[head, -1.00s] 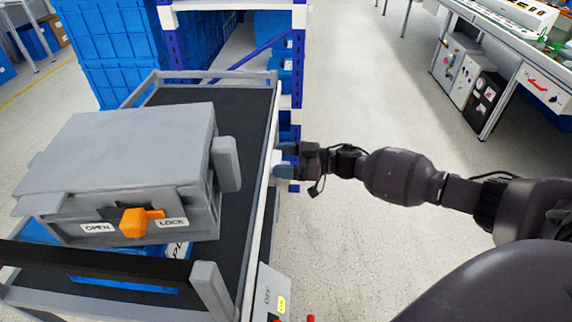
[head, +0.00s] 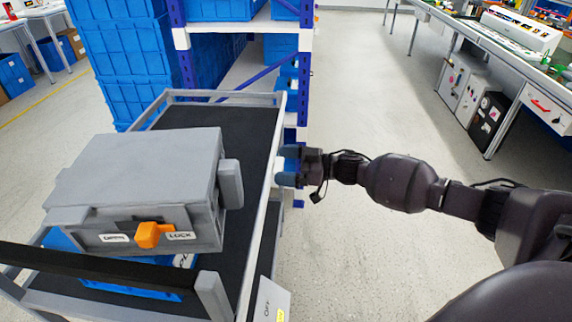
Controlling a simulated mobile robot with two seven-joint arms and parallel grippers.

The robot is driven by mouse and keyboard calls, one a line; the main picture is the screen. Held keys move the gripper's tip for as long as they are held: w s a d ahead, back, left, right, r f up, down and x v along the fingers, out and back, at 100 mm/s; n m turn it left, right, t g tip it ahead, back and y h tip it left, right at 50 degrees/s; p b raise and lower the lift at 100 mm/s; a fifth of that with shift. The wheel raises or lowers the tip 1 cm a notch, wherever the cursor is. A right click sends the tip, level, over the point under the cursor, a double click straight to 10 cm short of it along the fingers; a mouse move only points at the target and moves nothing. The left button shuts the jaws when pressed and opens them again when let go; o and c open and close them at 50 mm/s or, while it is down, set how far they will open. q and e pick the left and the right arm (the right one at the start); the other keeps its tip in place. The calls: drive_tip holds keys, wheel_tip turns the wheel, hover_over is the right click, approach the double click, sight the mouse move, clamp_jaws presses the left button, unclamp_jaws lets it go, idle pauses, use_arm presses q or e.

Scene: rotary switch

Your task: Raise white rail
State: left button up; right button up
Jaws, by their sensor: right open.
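The white rail (head: 262,222) is a long light strip along the right side of the cart, low beside its dark deck. My right gripper (head: 284,166) is at the rail's outer side, coming in from the right. Its jaws are open, with one finger above the other in the picture and a small white piece showing between them. The fingertips overlap the rail's edge; I cannot tell whether they touch it. My left gripper is not in view.
A grey box (head: 140,170) with an orange rotary switch (head: 149,235) between two labels sits on the cart (head: 245,135). A black bar (head: 95,267) crosses the cart's near end. Blue crates (head: 135,80) and a shelf rack stand behind. The floor to the right is clear up to a workbench.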

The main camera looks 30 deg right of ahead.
drive_tip(key=v, duration=1.1)
drive_tip(key=shift+p, duration=0.4)
